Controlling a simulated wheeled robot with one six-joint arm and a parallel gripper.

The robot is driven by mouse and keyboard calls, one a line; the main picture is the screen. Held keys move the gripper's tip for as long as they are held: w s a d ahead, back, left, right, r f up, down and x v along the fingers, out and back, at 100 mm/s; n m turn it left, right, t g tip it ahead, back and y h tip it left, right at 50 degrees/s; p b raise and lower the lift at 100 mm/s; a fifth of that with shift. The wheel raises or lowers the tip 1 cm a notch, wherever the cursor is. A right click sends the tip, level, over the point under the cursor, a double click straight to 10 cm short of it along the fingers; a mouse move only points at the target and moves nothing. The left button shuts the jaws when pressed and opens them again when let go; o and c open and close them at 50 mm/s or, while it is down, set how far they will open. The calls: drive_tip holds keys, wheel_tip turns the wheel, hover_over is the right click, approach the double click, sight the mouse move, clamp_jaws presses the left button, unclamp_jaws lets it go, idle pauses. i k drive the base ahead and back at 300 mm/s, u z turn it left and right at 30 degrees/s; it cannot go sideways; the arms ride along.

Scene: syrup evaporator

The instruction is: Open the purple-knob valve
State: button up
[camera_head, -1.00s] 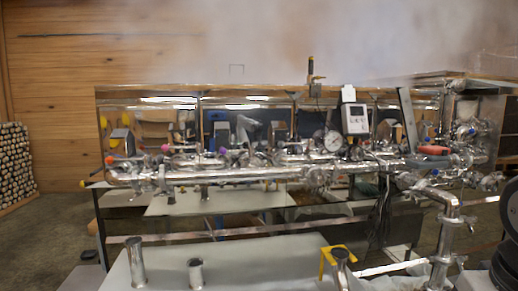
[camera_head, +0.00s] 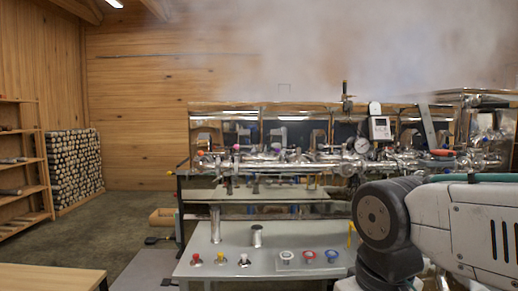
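The purple knob (camera_head: 283,152) is a small spot on the shiny steel pipework (camera_head: 265,164) of the evaporator, right of a pink knob (camera_head: 236,147). It is too small to tell how its valve is set. My gripper is not in view. Only my arm's white and grey links show at the lower right, and they cover part of the pipework's lower right side.
A grey table (camera_head: 215,258) in front of the evaporator holds several small coloured-top fittings and two steel cylinders. A wooden table (camera_head: 45,278) is at the lower left. Stacked logs (camera_head: 75,165) and shelves (camera_head: 20,170) stand at the left. The floor between is mostly clear.

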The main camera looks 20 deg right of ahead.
sight(299, 150)
drive_tip(key=u, duration=0.1)
drive_tip(key=i, duration=1.35)
drive_tip(key=z, duration=0.8)
